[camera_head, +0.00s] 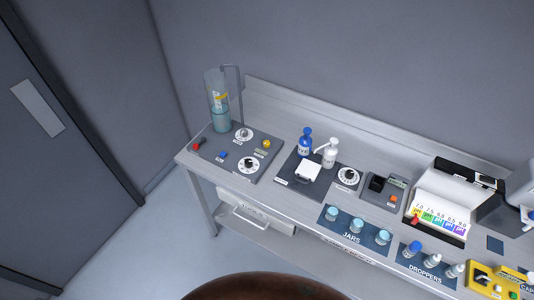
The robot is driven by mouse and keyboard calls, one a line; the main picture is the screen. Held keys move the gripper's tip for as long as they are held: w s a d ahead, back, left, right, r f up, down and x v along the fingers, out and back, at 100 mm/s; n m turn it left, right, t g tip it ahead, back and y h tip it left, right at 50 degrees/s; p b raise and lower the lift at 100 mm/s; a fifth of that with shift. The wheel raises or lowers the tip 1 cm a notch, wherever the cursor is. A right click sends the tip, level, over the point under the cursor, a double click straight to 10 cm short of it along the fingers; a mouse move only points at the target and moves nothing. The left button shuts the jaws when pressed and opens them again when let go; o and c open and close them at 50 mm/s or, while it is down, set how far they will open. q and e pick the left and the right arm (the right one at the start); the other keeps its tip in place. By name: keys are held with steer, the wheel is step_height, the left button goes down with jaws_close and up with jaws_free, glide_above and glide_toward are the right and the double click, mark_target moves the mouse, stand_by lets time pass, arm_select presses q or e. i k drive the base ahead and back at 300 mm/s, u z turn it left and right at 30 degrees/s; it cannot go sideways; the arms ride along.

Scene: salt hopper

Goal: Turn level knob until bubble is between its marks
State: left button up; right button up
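A grey panel (214,161) at the left end of the bench carries a white dial with a black knob (248,165) at its front right and a second, smaller round knob (243,133) towards the back. A yellow round part (266,143) and a small greenish window (261,153) sit at its right side. Another white dial with a black knob (348,178) is beside the dark mat in the middle. I cannot tell which knob is the level knob. No bubble or marks can be made out at this size. Neither gripper is in view.
A clear cylinder (221,120) with bluish liquid stands at the panel's back left. Blue (305,142) and white (330,153) bottles stand mid-bench. Jars (357,225), droppers (432,261) and a pH colour chart (440,219) are further right. Floor is clear left of the bench.

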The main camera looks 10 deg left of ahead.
mark_target(266, 144)
steer(key=k, duration=0.15)
steer(key=u, duration=1.45)
steer(key=i, duration=1.1)
steer(key=z, duration=0.95)
